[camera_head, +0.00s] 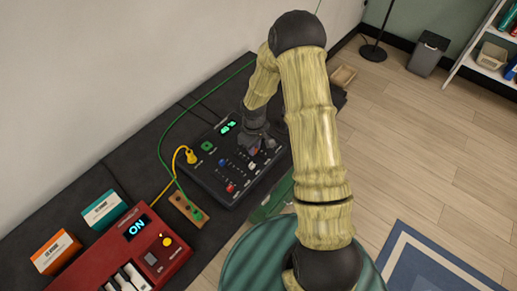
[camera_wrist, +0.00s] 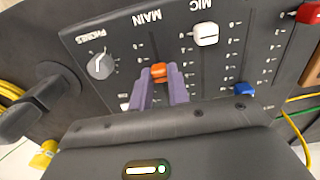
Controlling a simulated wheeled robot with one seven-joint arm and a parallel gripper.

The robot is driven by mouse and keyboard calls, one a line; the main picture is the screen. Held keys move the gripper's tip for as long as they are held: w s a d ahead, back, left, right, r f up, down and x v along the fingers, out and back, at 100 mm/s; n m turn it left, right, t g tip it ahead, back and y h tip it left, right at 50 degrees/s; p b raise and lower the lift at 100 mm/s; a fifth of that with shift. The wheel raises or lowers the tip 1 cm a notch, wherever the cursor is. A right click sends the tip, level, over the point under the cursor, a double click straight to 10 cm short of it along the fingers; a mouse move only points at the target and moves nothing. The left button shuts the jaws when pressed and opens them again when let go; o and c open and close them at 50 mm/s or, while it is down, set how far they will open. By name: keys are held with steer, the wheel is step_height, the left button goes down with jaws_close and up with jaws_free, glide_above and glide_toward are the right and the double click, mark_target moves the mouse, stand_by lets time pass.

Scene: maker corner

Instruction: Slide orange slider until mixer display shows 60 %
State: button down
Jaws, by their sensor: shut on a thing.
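The mixer (camera_head: 205,178) is a dark panel on the bench in the head view. Its green-lit display (camera_head: 227,127) shows digits too small to read surely. In the wrist view, the orange slider (camera_wrist: 158,71) sits in the track beside the upside-down MAIN label. My gripper (camera_wrist: 160,83) has a purple finger on each side of the slider's cap and is shut on it. In the head view, my gripper (camera_head: 255,145) is over the mixer's right part, and the orange slider cannot be made out.
A white slider (camera_wrist: 206,34), blue slider (camera_wrist: 244,89) and grey PHONES knob (camera_wrist: 101,66) are near my fingers. A yellow plug (camera_head: 191,156) and green cable (camera_head: 160,148) lie at the mixer's left. A red keyboard (camera_head: 150,250) stands in front.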

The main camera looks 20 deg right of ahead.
steer(key=c, duration=1.3)
jaws_free()
step_height(320, 180, up, 18)
steer(key=shift+f, duration=0.25)
steer(key=s+r+m+t, duration=0.1)
steer(key=s+r+m, duration=0.1)
steer(key=s, duration=0.3)
steer(key=s+d+r+m, duration=0.1)
steer(key=s+r+m, duration=0.1)
steer(key=s, duration=0.4)
steer(key=s+r+m+t, duration=0.1)
steer(key=s+m, duration=0.2)
steer(key=s, duration=0.2)
steer(key=shift+s+d+r+t+p, duration=0.3)
steer(key=shift+s+d+r+p, duration=0.05)
steer(key=shift+s+r, duration=0.05)
